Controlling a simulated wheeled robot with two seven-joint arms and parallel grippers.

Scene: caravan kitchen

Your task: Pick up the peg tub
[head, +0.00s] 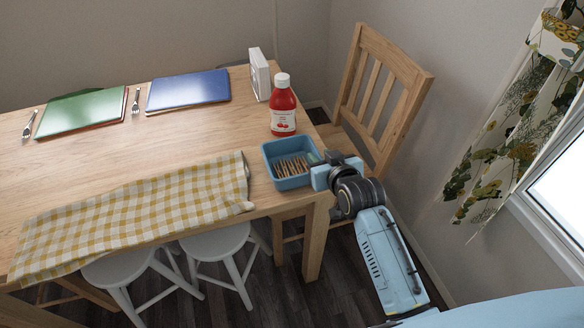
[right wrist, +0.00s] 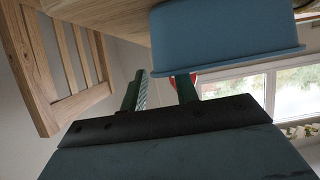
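The peg tub (head: 288,181) is a blue rectangular open tub holding several wooden pegs (head: 291,166). It stands upright on the table near the front right corner. My right gripper (head: 325,160) is at the tub's right wall, with its fingers apart. In the right wrist view the tub (right wrist: 225,38) fills the upper right. I cannot tell whether either finger touches the wall. My left gripper is out of view.
A red sauce bottle (head: 283,106) stands just behind the tub. A checked cloth (head: 135,215) lies to its left. A wooden chair (head: 385,85) stands right of the table (head: 200,130); stools (head: 218,245) stand below.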

